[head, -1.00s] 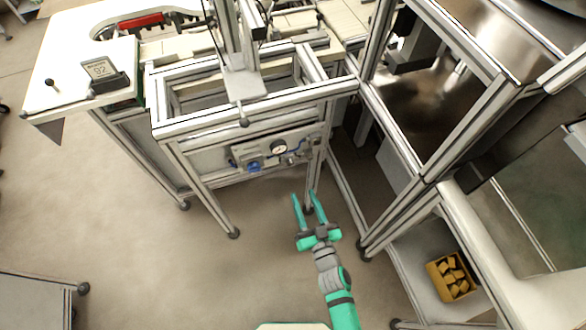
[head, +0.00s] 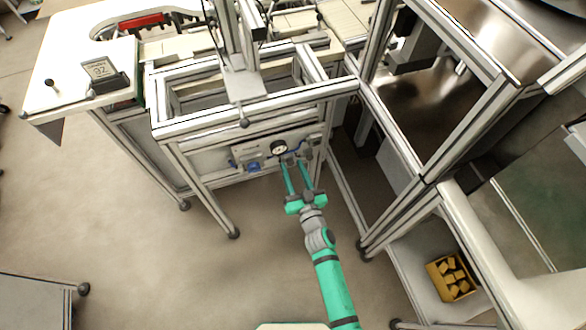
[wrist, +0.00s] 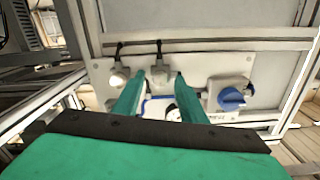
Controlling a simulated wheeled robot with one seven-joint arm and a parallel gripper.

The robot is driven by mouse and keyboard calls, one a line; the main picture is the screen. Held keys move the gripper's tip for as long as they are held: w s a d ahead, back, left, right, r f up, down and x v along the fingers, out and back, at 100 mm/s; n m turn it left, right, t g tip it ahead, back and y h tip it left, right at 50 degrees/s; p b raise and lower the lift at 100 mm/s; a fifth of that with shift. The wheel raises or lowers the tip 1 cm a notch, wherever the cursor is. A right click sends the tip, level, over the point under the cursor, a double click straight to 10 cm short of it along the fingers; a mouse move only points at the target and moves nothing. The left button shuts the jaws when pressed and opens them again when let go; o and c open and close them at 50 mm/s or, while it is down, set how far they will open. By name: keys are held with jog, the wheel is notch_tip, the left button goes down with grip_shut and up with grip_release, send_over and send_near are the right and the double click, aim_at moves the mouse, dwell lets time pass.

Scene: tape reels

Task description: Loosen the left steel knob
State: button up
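The steel knobs are on the front panel (head: 268,150) under the frame's top. In the wrist view, which shows the panel upside down, one steel knob (wrist: 158,76) appears between my fingertips. It is the left one of the pair as the head view sees the panel. The other steel knob (wrist: 118,79) lies just outside one finger. My gripper (head: 294,164) is open at the panel, fingers pointing at it. In the wrist view, gaps show between the fingers (wrist: 158,82) and the knob. Whether the tips reach around it in depth I cannot tell.
A round gauge (head: 279,149) and a blue knob (head: 253,166) share the panel; the blue knob also shows in the wrist view (wrist: 230,98). Frame legs flank the panel. A yellow box (head: 451,276) sits at the lower right.

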jog(key=shift+w, duration=0.1)
jog(key=shift+c, duration=0.7)
grip_shut()
jog(key=shift+n, duration=0.4)
jog(key=n, duration=0.2)
jog(key=shift+n, duration=0.4)
jog(key=n, duration=0.3)
jog(key=shift+n, duration=0.3)
jog(key=n, duration=0.3)
jog(key=shift+n, duration=2)
